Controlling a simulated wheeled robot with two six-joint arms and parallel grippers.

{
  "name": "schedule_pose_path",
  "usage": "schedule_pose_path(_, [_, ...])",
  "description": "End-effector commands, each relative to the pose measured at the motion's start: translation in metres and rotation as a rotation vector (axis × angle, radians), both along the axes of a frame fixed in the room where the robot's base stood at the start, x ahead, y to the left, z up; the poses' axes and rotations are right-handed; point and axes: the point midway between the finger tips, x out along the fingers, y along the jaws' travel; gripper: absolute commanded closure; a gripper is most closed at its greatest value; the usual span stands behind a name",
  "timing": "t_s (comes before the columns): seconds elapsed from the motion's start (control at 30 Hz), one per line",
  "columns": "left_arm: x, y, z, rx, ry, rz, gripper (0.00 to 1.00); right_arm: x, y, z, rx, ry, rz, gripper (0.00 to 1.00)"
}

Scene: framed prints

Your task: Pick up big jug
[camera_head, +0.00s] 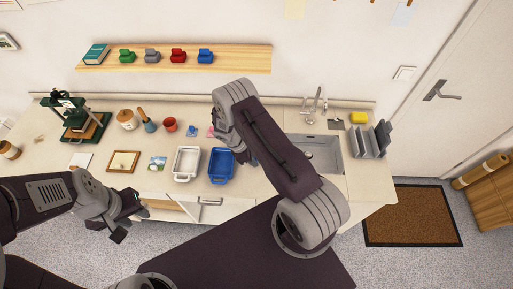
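I cannot clearly make out a big jug. A cream jar with an orange-brown top (127,120) stands at the back left of the counter, with a red cup (169,124) to its right. Another brown and cream vessel (9,150) sits at the far left edge, partly cut off. My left gripper (134,222) is open and empty in front of the counter's front edge. My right gripper (246,157) is largely hidden behind its own arm, close to the blue tray (221,166); its fingers cannot be made out.
A green press (72,116), a framed print (123,161) and a white tray (187,164) are on the counter (255,189). The sink (322,153) and a grey rack (371,140) are at right. A drawer (208,206) appears open below. A wall shelf (230,60) hangs above.

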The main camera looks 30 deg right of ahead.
Motion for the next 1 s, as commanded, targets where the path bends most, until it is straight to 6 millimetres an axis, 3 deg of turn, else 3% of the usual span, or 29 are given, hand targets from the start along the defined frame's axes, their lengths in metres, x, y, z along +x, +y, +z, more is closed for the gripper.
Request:
schedule_pose_path(0.3, [0.0, 0.0001, 0.0032, 0.0, 0.0, 0.0, 0.64, -0.0013, -0.0035, -0.0095, 0.0, -0.001, 0.0, 0.78])
schedule_pose_path(0.4, [0.0, 0.0001, 0.0032, 0.0, 0.0, 0.0, 0.64, -0.0013, -0.0034, -0.0094, 0.0, -0.001, 0.0, 1.0])
schedule_pose_path(1.0, [0.0, 0.0001, 0.0033, 0.0, 0.0, 0.0, 0.64, -0.001, -0.0033, -0.009, 0.001, -0.001, 0.0, 1.0])
